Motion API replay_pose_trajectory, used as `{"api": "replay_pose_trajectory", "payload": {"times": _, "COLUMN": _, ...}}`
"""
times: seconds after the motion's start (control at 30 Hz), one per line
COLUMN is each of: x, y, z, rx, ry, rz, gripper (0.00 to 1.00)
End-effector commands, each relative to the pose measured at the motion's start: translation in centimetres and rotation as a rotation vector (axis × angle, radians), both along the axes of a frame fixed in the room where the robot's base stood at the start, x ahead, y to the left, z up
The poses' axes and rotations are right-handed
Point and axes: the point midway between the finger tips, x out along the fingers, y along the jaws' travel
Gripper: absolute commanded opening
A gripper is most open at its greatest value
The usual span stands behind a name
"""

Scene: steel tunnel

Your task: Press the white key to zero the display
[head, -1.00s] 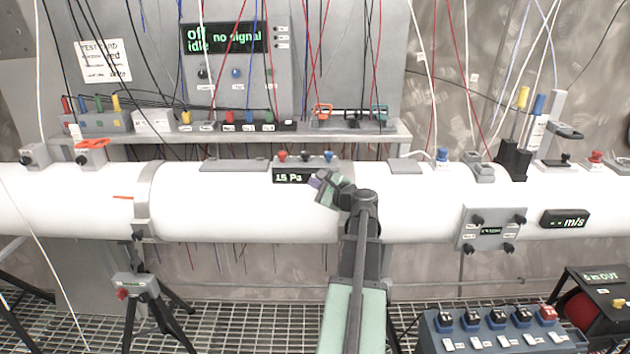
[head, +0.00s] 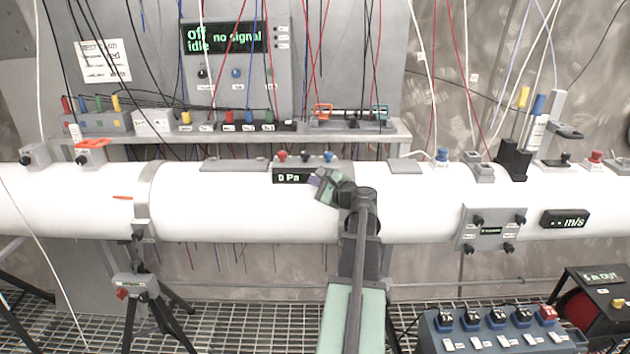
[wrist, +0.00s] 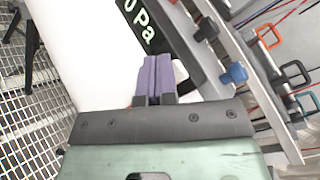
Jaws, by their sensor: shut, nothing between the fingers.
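The small black display (head: 290,177) on the front of the white pipe reads "0 Pa" in the head view. It also shows in the wrist view (wrist: 141,27), reading "0 Pa". My gripper (head: 316,181) is at the right end of this display, and its purple fingers (wrist: 156,72) are shut together with nothing between them. The fingertips are at or very near the display's right end; I cannot tell whether they touch it.
Red (head: 282,156), dark (head: 305,156) and blue (head: 328,156) knobs stand just above the display. A shelf (head: 225,139) with connectors and hanging cables runs behind the pipe (head: 235,212). An "m/s" display (head: 565,220) and a terminal plate (head: 491,229) are to the right.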

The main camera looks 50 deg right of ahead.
Motion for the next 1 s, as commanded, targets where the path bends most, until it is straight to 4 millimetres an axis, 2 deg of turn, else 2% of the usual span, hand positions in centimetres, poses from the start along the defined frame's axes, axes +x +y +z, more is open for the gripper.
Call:
{"api": "replay_pose_trajectory", "payload": {"times": 0.2, "x": -0.7, "y": 0.9, "z": 0.0, "rx": 0.000, "ry": 0.000, "rz": 0.000, "gripper": 0.00}}
{"api": "replay_pose_trajectory", "payload": {"times": 0.57, "x": -1.0, "y": 1.3, "z": 0.0, "rx": 0.000, "ry": 0.000, "rz": 0.000, "gripper": 0.00}}
{"api": "replay_pose_trajectory", "payload": {"times": 1.0, "x": -4.1, "y": 5.8, "z": 0.0, "rx": 0.000, "ry": 0.000, "rz": 0.000, "gripper": 0.00}}
